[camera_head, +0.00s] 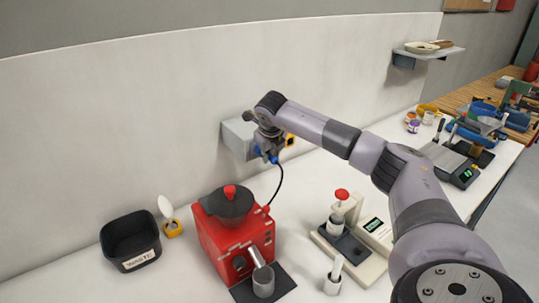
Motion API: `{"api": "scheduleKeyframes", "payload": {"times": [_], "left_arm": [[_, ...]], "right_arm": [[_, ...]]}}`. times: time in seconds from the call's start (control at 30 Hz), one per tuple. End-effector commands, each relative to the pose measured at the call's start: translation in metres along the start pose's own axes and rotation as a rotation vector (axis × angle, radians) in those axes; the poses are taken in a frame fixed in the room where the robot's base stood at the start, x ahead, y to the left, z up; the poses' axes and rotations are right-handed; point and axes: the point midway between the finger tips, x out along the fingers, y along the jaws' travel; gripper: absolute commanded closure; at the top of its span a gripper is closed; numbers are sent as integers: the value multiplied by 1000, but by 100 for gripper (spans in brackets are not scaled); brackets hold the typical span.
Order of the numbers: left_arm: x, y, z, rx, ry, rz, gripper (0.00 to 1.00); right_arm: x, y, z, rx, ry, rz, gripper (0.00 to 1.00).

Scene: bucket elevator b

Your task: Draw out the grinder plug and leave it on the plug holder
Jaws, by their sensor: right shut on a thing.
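The red grinder (233,233) with a dark hopper stands on the counter at lower middle. A black cable (280,187) rises from beside it to my right gripper (266,155). The gripper, with blue parts at its fingers, is shut at the cable's upper end, in front of a grey box (234,137) on the wall. The grinder plug is hidden between the fingers; I cannot tell whether it is still seated in a socket. A small yellow-edged, dark-centred fitting (290,140) shows just right of the gripper; I cannot tell whether it is the plug holder. My left gripper is out of view.
A black waste bin (130,240) and a yellow holder with a white scoop (171,220) stand left of the grinder. A pale press-like device with a red knob (341,196) stands to its right. Tools and blue trays crowd the far right counter.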

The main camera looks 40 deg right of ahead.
Motion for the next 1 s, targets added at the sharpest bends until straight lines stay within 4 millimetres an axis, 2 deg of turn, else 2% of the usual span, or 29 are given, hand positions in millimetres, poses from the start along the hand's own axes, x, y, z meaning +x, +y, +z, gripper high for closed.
{"api": "scheduleKeyframes", "payload": {"times": [1.0], "left_arm": [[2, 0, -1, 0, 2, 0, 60]], "right_arm": [[-3, 0, -7, -1, 0, 1, 100]]}}
